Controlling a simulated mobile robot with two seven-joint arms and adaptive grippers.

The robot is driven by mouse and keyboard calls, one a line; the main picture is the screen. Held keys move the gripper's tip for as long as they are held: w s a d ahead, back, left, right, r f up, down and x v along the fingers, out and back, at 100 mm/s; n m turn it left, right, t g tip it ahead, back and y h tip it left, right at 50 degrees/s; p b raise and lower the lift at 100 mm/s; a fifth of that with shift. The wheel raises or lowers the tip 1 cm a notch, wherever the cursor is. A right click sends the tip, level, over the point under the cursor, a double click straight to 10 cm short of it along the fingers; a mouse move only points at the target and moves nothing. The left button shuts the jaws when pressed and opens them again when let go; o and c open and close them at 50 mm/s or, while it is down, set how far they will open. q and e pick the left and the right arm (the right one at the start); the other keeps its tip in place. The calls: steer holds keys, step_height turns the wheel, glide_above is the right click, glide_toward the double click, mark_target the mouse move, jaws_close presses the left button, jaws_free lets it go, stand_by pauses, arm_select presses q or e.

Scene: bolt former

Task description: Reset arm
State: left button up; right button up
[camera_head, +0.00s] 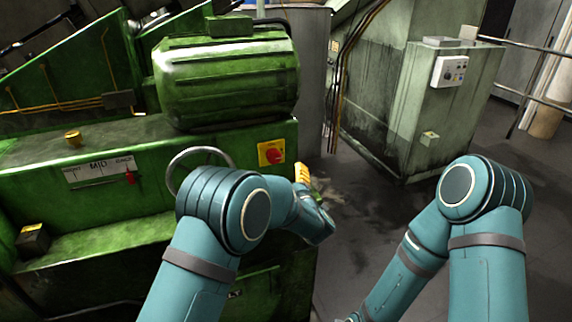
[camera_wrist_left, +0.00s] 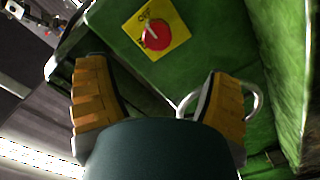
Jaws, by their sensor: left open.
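My left arm reaches to the green machine (camera_head: 80,180) in the head view. My left gripper (camera_head: 303,178) shows only partly there, with one yellow finger beside the machine's right corner. In the left wrist view the left gripper (camera_wrist_left: 155,78) has its two yellow fingers wide apart with nothing between the pads. A red rotary switch on a yellow plate (camera_head: 271,153) is on the machine's corner face, and it also shows beyond the fingers in the wrist view (camera_wrist_left: 156,36). My right arm is folded downward at the right; its gripper is out of view.
A curved metal handle or ring (camera_head: 200,150) on the machine is close to my left arm. A green motor (camera_head: 228,80) sits above. A grey-green cabinet (camera_head: 425,95) with a control box (camera_head: 450,71) stands behind. Dark floor (camera_head: 365,215) lies open between my arms.

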arm_select(q)
steer(key=s+a+f+m+g+h, duration=0.3)
steer(key=s+a+f, duration=0.2)
steer(key=f, duration=0.4)
steer(key=s+a+f+m+g+h, duration=0.25)
steer(key=s+a+f+g, duration=0.2)
steer(key=f, duration=0.55)
steer(key=s+a+f+m+g+h, duration=0.1)
steer(key=s+f+g, duration=0.1)
steer(key=s, duration=0.7)
steer(key=s+a+f+m+g+h, duration=0.1)
steer(key=s+f+m+g, duration=0.1)
steer(key=s, duration=0.7)
steer(key=s+a+f+m+g+h, duration=0.1)
steer(key=s+g, duration=0.3)
steer(key=s, duration=0.5)
steer(key=shift+s+a+f+m+h, duration=0.35)
steer(key=shift+a+f+m, duration=0.25)
steer(key=shift+f, duration=0.15)
